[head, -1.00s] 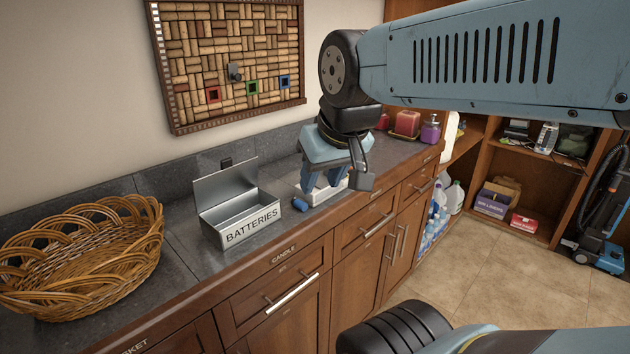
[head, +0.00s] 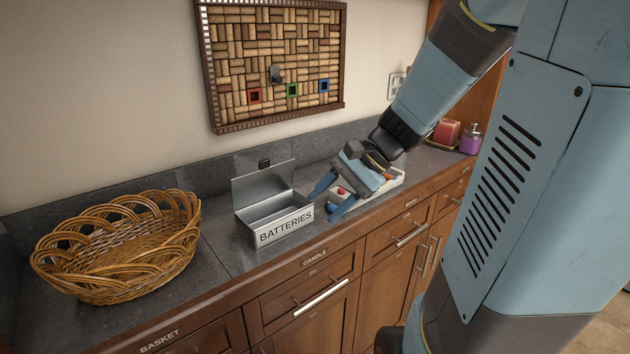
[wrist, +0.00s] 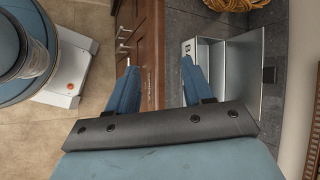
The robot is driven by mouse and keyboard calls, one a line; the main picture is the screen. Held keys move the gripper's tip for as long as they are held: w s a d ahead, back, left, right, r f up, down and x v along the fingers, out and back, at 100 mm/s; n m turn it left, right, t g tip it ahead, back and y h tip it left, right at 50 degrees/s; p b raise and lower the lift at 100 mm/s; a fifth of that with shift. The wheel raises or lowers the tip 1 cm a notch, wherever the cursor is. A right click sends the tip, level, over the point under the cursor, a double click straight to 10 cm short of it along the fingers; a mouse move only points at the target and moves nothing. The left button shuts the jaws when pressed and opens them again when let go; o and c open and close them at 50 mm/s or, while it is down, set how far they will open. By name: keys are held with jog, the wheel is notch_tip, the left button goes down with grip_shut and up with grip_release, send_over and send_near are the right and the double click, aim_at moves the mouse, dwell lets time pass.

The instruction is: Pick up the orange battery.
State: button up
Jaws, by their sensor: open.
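My gripper (head: 327,203) is open and empty, low over the counter just right of the metal box. Both fingers also show apart in the wrist view (wrist: 160,80), with no battery between them. A small orange patch (head: 388,178) shows by the white tray behind my gripper; I cannot tell whether it is the orange battery. A small red object (head: 341,190) shows between the fingers. My gripper hides much of the tray.
The open metal box (head: 286,227) marked BATTERIES stands close left of my gripper; it also shows in the wrist view (wrist: 203,48). A wicker basket (head: 115,245) stands at left. The white tray (head: 396,186) is at right. The counter's front edge is near.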

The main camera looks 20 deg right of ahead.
jog(key=w+d+f+m+t+y, duration=0.4)
jog(key=w+d+m+t, duration=0.2)
jog(key=w+d+m, duration=0.4)
jog(key=w+d+f+m+t+h, duration=0.2)
jog(key=d+f+m+t+h, duration=0.1)
jog(key=d+m+t, duration=0.4)
jog(key=w+d+f+m+t+h, duration=0.2)
jog(key=d+f+m+h, duration=0.15)
jog(key=d, duration=0.65)
jog(key=shift+m+y, duration=0.35)
jog(key=shift+m, duration=0.1)
jog(key=x, duration=0.7)
jog(key=shift+a+f, duration=0.15)
jog(key=shift+f, duration=0.05)
jog(key=shift+x, duration=3.05)
jog(key=shift+r, duration=0.15)
grip_shut()
